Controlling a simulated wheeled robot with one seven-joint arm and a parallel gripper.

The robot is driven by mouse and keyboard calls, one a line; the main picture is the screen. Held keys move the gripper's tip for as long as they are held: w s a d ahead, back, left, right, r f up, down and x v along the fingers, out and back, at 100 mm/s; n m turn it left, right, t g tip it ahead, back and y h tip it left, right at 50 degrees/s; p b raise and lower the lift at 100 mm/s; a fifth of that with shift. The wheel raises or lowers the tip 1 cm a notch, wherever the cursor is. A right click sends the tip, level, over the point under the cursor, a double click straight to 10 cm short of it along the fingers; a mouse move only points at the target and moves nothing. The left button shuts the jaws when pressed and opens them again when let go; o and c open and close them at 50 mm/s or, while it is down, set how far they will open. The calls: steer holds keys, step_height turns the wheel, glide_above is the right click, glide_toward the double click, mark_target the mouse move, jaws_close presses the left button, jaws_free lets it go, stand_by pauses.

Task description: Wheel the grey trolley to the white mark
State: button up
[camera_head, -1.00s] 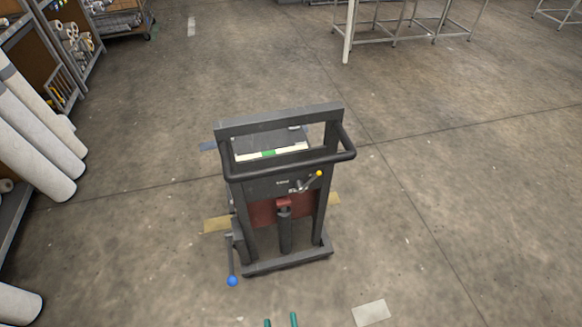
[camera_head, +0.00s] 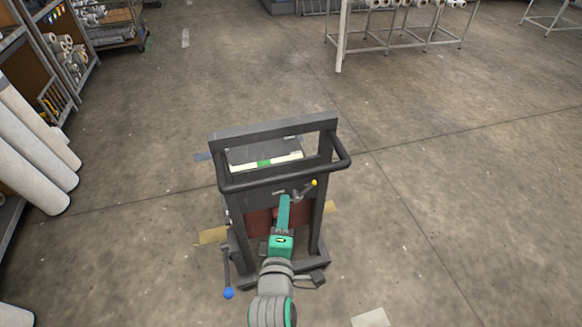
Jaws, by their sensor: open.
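The grey trolley (camera_head: 265,131) stands upright in the middle of the head view, with a dark push bar across its near side. It has a small crank with a yellow knob and a lever with a blue knob at lower left. My gripper (camera_head: 284,205) is open, its teal fingers in front of the trolley's near face, below the push bar. I cannot tell whether they touch it. A pale patch (camera_head: 371,318) lies on the floor at the bottom edge, and a small white strip (camera_head: 185,38) lies far back at left. I cannot tell which is the white mark.
Large white rolls (camera_head: 35,150) and shelving line the left side. A metal-framed table (camera_head: 400,35) stands at the back right. The floor between is clear.

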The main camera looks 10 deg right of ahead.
mark_target(289, 180)
steer(key=shift+n+h, duration=0.4)
steer(key=shift+n, duration=0.1)
steer(key=r, duration=0.1)
steer(key=w+r, duration=0.1)
steer(key=w+d+r, duration=0.1)
steer(key=r, duration=0.1)
steer(key=shift+w+r, duration=0.1)
steer(key=shift+w, duration=0.15)
steer(key=shift+w+d+r, duration=0.1)
steer(key=shift+w+r, duration=0.05)
steer(key=shift+w, duration=0.1)
steer(key=x, duration=1)
steer(key=shift+w, duration=0.15)
steer(key=shift+d, duration=0.15)
jaws_close()
